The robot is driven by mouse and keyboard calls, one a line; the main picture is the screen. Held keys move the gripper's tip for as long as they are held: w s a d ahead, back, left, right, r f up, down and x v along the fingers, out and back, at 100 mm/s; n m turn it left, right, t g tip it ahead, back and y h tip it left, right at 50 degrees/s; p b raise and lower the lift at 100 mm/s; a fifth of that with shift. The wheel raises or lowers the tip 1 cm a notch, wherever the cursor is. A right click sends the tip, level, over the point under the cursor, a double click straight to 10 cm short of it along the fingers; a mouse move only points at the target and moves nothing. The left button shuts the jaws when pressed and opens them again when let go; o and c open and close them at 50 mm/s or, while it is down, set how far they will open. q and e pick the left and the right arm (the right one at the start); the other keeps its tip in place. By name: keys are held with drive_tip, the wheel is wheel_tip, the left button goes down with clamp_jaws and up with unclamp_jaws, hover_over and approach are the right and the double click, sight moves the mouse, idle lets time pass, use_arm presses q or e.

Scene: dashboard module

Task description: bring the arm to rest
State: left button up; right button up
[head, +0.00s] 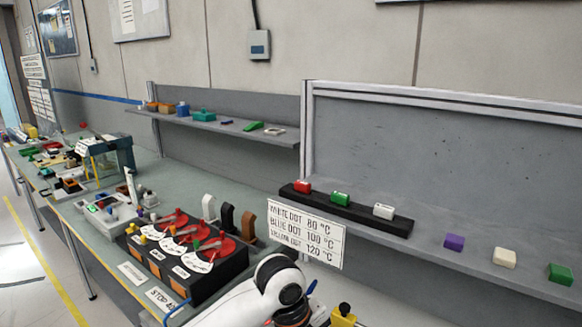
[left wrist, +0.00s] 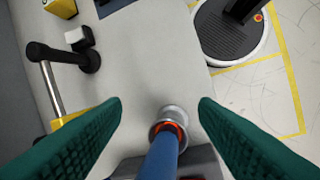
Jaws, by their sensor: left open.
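My left gripper (left wrist: 160,118) shows in the left wrist view as two green ribbed fingers, wide apart. A blue rod (left wrist: 162,158) with an orange ring and a grey metal end lies between and below the fingers. It appears apart from both, though its depth is unclear. In the head view a white and black arm link of mine is at the bottom centre, and no fingertips show there. The black dashboard module (head: 207,284) with three red dials (head: 210,250) stands on the bench left of that link. My right gripper is in neither view.
A temperature sign (head: 305,234) stands behind my arm. A black rack (head: 345,212) with red, green and white blocks sits on the shelf. A black-handled metal bar (left wrist: 50,80) and a yellow block (left wrist: 60,8) are at the wrist view's left. Floor (left wrist: 285,60) shows beyond the bench edge.

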use_arm(q)
drive_tip(key=s+a+f+n+t+h, duration=0.2)
drive_tip(key=s+a+f+n, duration=0.3)
drive_tip(key=s+f+n, duration=0.6)
drive_tip(key=s+a+f+n+t+y, duration=0.1)
drive_tip(key=s+a+n+y, duration=0.1)
drive_tip(key=s+a+n, duration=0.55)
drive_tip(key=s+a+f+n+t+y, duration=0.1)
drive_tip(key=s+a+n+y, duration=0.25)
drive_tip(key=a+n, duration=0.65)
wheel_tip(320, 180, down, 27)
drive_tip(key=s+m+g, duration=0.1)
drive_tip(key=m+g, duration=0.1)
drive_tip(key=s+a+f, duration=0.2)
drive_tip(key=s+f, duration=0.6)
drive_tip(key=s+a+f+g+b, duration=0.1)
drive_tip(key=s+f, duration=0.8)
drive_tip(key=shift+a+h+b, duration=0.3)
drive_tip(key=shift+a+h, duration=0.05)
drive_tip(key=shift+a, duration=0.05)
